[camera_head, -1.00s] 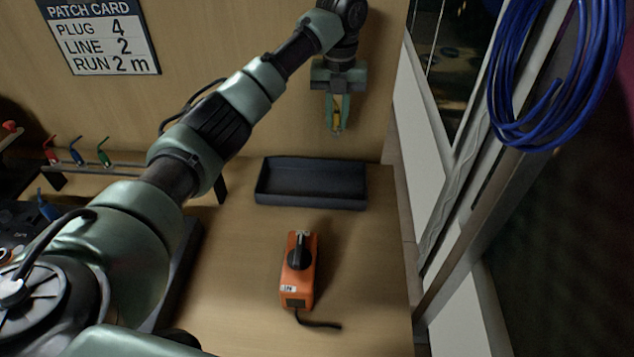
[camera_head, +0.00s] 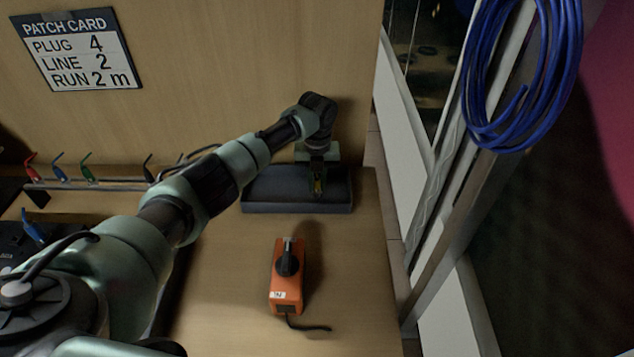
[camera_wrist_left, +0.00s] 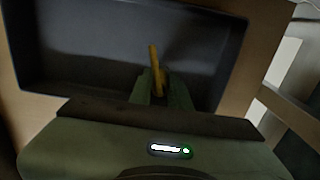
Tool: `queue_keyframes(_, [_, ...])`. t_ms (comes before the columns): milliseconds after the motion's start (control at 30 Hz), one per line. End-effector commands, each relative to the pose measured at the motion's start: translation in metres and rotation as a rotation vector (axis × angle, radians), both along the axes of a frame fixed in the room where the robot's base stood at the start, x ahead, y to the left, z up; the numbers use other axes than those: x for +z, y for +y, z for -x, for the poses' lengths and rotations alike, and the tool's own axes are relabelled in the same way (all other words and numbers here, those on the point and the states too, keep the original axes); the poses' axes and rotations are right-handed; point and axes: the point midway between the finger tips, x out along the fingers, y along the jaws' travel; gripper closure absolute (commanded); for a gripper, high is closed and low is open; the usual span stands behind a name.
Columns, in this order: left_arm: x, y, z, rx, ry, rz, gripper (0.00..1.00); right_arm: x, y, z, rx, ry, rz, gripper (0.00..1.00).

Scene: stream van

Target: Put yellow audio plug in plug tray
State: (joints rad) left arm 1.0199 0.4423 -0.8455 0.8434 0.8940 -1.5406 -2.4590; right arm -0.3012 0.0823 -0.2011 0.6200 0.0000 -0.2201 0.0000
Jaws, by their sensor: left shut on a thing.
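My left gripper (camera_head: 318,183) is over the dark plug tray (camera_head: 262,207), right of its middle, fingers pointing down. It is shut on the yellow audio plug (camera_head: 318,186), which shows as a small yellow bit between the fingertips. In the left wrist view the yellow plug (camera_wrist_left: 154,68) stands out from between the green fingers, with the tray's dark floor (camera_wrist_left: 90,45) behind it. I cannot tell whether the plug touches the tray floor. My right gripper is not in view.
An orange box with a black knob (camera_head: 286,268) and a short cable sits in front of the tray. Red, blue and green plugs (camera_head: 60,172) hang on a rack at left. A patch card (camera_head: 80,50) is on the back wall. Blue cable (camera_head: 520,80) hangs at right.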

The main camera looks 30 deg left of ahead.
Motion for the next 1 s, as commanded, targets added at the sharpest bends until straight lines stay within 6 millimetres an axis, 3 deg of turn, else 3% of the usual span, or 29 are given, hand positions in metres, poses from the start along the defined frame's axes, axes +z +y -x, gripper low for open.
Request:
queue_keyframes(400, [-0.009, 0.0, 0.0, 0.0, -0.001, 0.0, 1.0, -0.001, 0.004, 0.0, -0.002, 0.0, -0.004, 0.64])
queue_keyframes(433, [-0.009, 0.0, 0.0, 0.0, -0.001, 0.0, 0.79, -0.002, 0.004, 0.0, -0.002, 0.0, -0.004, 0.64])
queue_keyframes(500, [-0.009, 0.0, 0.0, 0.0, -0.001, 0.0, 0.6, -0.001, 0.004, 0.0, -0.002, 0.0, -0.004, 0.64])
queue_keyframes(800, [-0.008, 0.0, 0.0, 0.0, -0.001, 0.0, 0.6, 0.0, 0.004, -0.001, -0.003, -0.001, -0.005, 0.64])
queue_keyframes(1000, [0.009, 0.0, -0.001, -0.001, -0.004, 0.0, 0.6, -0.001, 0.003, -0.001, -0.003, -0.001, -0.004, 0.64])
